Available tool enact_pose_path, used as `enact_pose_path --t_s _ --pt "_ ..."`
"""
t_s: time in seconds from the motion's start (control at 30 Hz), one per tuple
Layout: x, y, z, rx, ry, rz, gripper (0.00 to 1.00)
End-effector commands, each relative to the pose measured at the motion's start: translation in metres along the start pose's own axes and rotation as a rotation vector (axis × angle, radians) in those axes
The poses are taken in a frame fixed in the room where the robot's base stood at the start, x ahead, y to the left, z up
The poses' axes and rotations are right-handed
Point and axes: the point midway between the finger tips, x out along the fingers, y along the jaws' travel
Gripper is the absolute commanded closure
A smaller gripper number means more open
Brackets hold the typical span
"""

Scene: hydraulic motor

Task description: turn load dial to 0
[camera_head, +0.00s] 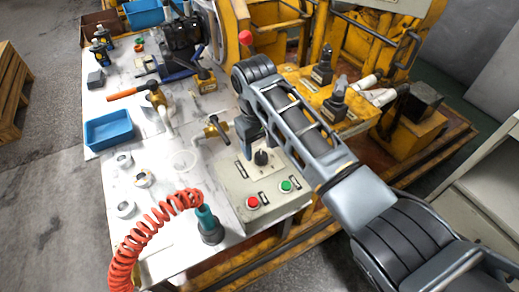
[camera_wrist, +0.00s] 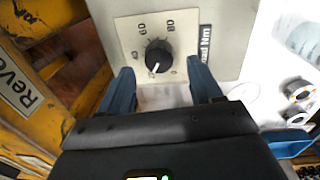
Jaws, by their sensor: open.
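The load dial is a round black knob on a pale scale plate, seen in the wrist view (camera_wrist: 158,54) and on the grey control box in the head view (camera_head: 261,158). The numbers 40, 60 and 80 show around it; the lower part of the scale is not readable. Its white mark points down and slightly left in the wrist view. My gripper (camera_wrist: 159,70) is open, with its blue-grey fingertips apart on either side of the knob's lower edge. I cannot tell whether they touch the plate. In the head view my gripper (camera_head: 250,132) is just behind the dial, fingertips unclear.
A red button (camera_head: 252,202) and a green button (camera_head: 286,186) sit in front of the dial on the box. A coiled orange hose (camera_head: 140,232) is at the front left. A brass valve (camera_head: 213,130) stands behind-left. Yellow machinery (camera_head: 325,95) lies to the right.

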Motion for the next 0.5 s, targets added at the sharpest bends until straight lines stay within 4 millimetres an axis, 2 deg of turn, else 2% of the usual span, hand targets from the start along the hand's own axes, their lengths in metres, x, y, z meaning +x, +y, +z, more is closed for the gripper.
enact_pose_path --t_s 0.2,0.5 --pt "0.024 0.0 0.0 0.0 -0.001 0.0 0.35" --pt "0.028 0.0 0.0 0.0 0.0 0.0 0.35"
